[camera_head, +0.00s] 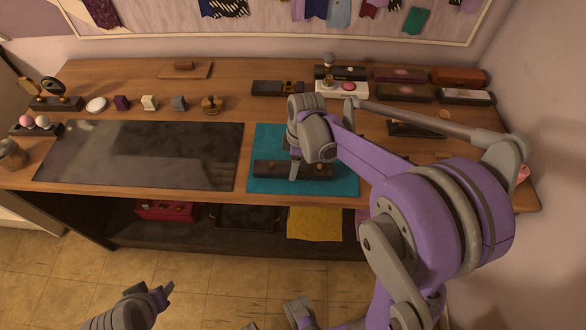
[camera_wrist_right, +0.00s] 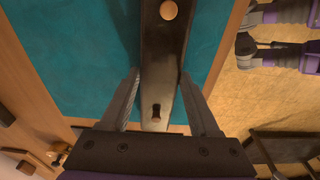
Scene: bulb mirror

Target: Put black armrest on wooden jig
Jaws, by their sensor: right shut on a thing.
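A long black bar with a small round wooden piece on it, which looks like the black armrest (camera_head: 265,169), lies along the front of the teal mat (camera_head: 345,185). My right gripper (camera_head: 294,172) reaches down over its middle and is shut on it. In the right wrist view the two fingers (camera_wrist_right: 158,108) stand on either side of the bar (camera_wrist_right: 160,60), which has a dark slot near them. A flat wooden board with a small block (camera_head: 186,70) at the back left may be the wooden jig; I cannot be sure. My left gripper (camera_head: 160,296) hangs low, away from the table.
A dark grey mat (camera_head: 140,155) covers the front left of the table. Small boxes and stands (camera_head: 150,103) line up behind it. Several cases (camera_head: 405,92) crowd the back right. Another dark tray (camera_head: 415,128) lies right of the teal mat, near my right arm.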

